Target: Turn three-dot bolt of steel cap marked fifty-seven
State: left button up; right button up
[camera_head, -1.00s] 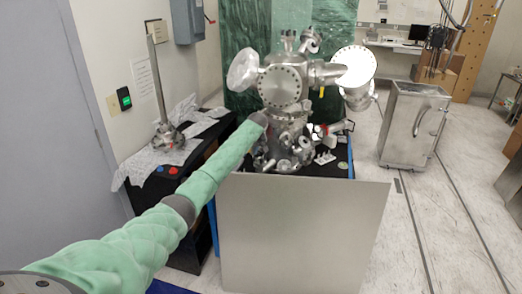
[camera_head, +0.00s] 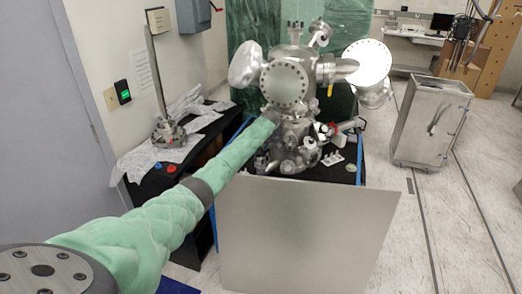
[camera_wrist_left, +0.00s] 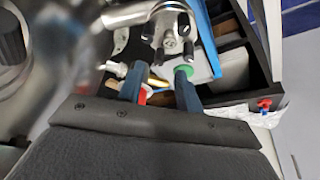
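The steel vacuum chamber (camera_head: 292,125) stands behind a grey panel. It carries a bolted front cap (camera_head: 285,83), a left cap (camera_head: 245,63) and a bright right cap (camera_head: 367,63). No number or bolt dots are legible, so I cannot tell which cap is marked fifty-seven. My left arm reaches to the chamber's left side below the front cap, and its fingers are not distinct there. In the left wrist view my left gripper (camera_wrist_left: 160,70) has its two dark blue fingers apart, with nothing clearly between them. A steel fitting with black-tipped arms (camera_wrist_left: 172,38) lies just beyond the fingers.
The grey panel (camera_head: 305,235) stands in front of the chamber. A black bench (camera_head: 165,180) with a small steel part (camera_head: 168,132) is at left. A steel cabinet (camera_head: 430,122) stands at right, with clear floor between. A green curtain hangs behind.

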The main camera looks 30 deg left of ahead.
aim_at(260, 153)
pick_arm(q)
jog(key=x, duration=0.2)
jog(key=shift+w+d+f+p, duration=0.1)
jog(key=shift+w+f+p, duration=0.15)
jog(key=shift+f+p, duration=0.05)
jog(key=shift+f, duration=0.35)
jog(key=shift+s+a+f, duration=0.1)
jog(key=shift+a+f, duration=0.1)
jog(key=shift+a, duration=0.1)
pick_arm(e)
jog(key=s, duration=0.3)
jog(key=shift+d+r, duration=0.2)
jog(key=shift+d, duration=0.05)
pick_arm(q)
jog(key=shift+f, duration=0.15)
pick_arm(e)
jog(key=shift+w, duration=0.1)
pick_arm(q)
grip_shut()
pick_arm(e)
jog(key=shift+a, duration=0.1)
